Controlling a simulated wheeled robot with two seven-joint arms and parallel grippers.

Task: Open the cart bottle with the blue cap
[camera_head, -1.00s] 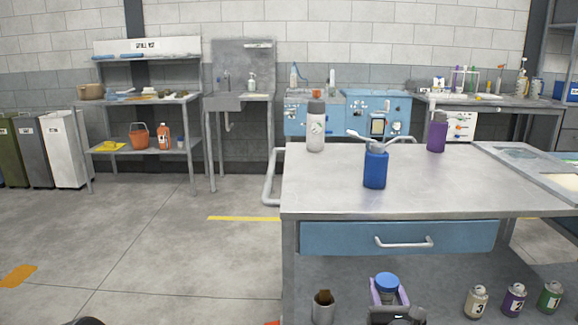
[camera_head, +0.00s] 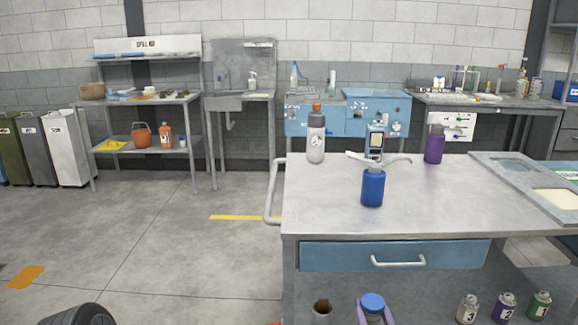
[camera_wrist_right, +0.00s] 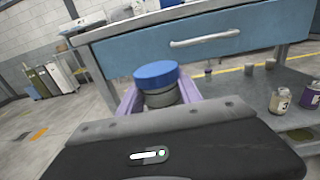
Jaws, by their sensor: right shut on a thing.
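The bottle with the blue cap (camera_head: 373,303) is at the bottom of the head view, in front of the cart's lower shelf. In the right wrist view its blue cap (camera_wrist_right: 157,74) sits on a grey neck (camera_wrist_right: 161,97). My right gripper (camera_head: 374,317) has purple fingers on both sides of the bottle, just below the cap. In the wrist view the right gripper (camera_wrist_right: 160,100) is shut on the bottle. The cap is on the bottle. The bottle's base is hidden, so I cannot tell whether it rests on anything. My left gripper is out of view.
The metal cart (camera_head: 300,215) has a blue drawer (camera_head: 340,257) above the lower shelf. Several numbered cans (camera_head: 503,308) stand right of the bottle, and an open can (camera_head: 321,311) stands left. A blue container (camera_head: 373,188), a white bottle (camera_head: 316,140) and a purple bottle (camera_head: 434,145) stand on top.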

